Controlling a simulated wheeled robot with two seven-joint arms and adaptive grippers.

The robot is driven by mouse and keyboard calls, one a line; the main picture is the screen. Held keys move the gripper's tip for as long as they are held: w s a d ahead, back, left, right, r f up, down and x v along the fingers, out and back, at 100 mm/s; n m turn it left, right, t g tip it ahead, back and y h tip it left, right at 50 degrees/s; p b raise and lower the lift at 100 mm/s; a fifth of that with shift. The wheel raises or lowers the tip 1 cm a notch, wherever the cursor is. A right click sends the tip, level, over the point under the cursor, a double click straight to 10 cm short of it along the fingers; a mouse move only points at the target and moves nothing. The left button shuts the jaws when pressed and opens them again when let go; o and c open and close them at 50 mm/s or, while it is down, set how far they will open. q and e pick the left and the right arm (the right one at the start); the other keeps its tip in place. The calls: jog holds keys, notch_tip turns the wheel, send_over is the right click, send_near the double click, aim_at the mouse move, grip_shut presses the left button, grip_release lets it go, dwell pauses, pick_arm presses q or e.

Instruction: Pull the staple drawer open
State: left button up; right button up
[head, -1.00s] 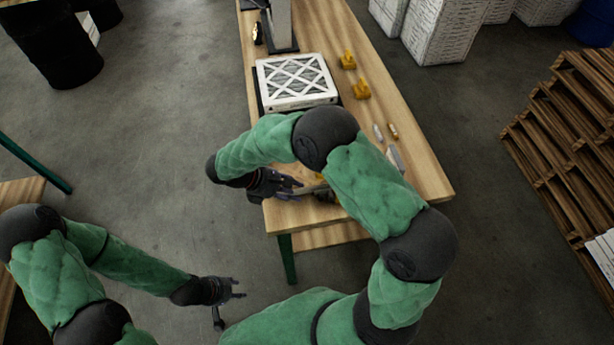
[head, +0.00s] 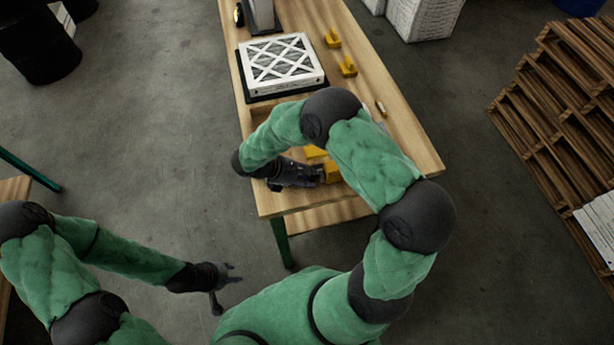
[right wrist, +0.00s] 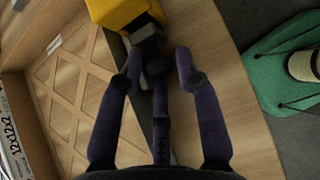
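A yellow body, which looks like the stapler (head: 331,172), stands near the table's front edge, partly hidden by my right arm. In the right wrist view, the yellow body (right wrist: 118,10) is at the top, cut off by the frame. A small grey block (right wrist: 147,35) juts from it toward my fingers; I cannot tell for sure that it is the staple drawer. My right gripper (right wrist: 157,78) is open, its fingers spread on both sides just short of the block; contact is unclear. It also shows in the head view (head: 318,172). My left gripper (head: 232,275) hangs open and empty, left of the table.
A boxed filter with a white lattice frame (head: 282,65) lies farther back on the wooden table (head: 400,140). Yellow pieces (head: 347,66) and a small tan cylinder (head: 381,108) are on its right side. Pallets (head: 560,120) stand at the right.

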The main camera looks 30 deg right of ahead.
grip_shut()
jog(key=w+a+b, duration=0.1)
jog(key=w+a, duration=0.1)
jog(key=a, duration=0.7)
jog(key=w+a+b, duration=0.1)
jog(key=w+a, duration=0.1)
jog(key=a, duration=0.7)
jog(key=shift+w+a, duration=0.3)
jog(key=shift+w, duration=0.05)
jog(key=shift+r, duration=0.1)
grip_release()
jog(key=shift+a, duration=0.1)
jog(key=v, duration=1.1)
jog(key=shift+a+r, duration=0.25)
jog(key=shift+r, duration=0.1)
